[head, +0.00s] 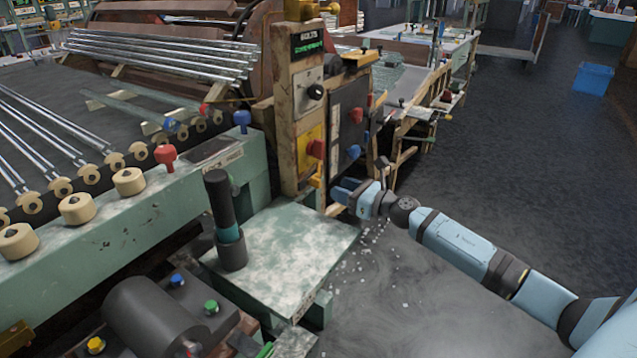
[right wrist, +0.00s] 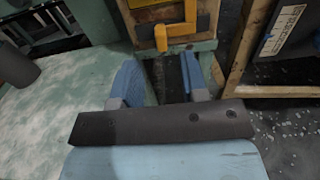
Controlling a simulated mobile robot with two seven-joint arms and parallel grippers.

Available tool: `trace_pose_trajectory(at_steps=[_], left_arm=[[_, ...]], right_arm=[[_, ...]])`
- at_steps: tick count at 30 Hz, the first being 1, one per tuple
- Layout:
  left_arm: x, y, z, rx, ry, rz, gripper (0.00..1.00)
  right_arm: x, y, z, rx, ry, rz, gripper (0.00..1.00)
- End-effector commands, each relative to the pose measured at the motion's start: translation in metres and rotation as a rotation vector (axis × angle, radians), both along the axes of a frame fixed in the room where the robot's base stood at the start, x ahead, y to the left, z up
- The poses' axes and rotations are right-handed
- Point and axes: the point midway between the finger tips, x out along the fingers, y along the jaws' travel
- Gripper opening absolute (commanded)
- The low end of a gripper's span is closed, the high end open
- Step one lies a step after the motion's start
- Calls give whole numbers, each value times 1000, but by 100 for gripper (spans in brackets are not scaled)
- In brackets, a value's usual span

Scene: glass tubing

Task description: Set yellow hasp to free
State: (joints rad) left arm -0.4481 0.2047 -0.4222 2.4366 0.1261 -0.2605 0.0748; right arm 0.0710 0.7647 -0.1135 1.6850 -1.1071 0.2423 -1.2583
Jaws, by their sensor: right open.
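The yellow hasp (right wrist: 176,40) shows at the top middle of the right wrist view, as a short bar with an end bent down. It sits on the lower part of a worn wooden post. In the head view a small yellow piece (head: 316,181), which looks like the same hasp, shows low on the post. My right gripper (head: 343,196) is beside the post's foot. In the right wrist view my right gripper (right wrist: 160,72) is open and empty, its blue fingers apart, with the hasp just beyond the fingertips. My left gripper is not in view.
A pale green table (head: 290,255) with a dark upright cylinder (head: 221,205) stands left of my right gripper. The post (head: 290,100) carries a display, knobs and a yellow plate with a red knob. White bits lie on the floor. Open floor is to the right.

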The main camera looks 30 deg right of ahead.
Motion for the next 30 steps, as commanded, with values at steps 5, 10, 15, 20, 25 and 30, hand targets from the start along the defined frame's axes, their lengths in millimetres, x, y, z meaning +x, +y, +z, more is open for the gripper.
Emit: trace_pose_trajectory(at_steps=[5, 10, 15, 20, 25, 30], left_arm=[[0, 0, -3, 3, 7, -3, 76], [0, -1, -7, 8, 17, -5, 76], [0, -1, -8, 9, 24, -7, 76], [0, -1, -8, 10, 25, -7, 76], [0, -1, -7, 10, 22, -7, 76], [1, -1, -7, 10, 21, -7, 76]], right_arm=[[31, 12, 1, 1, -3, 0, 40], [53, 22, 0, 3, -1, 0, 40], [65, 27, 0, 1, -1, 0, 40], [69, 29, -1, 1, 2, 0, 40], [68, 29, -1, 2, 1, 0, 40], [68, 29, 0, 2, 1, 0, 8]])
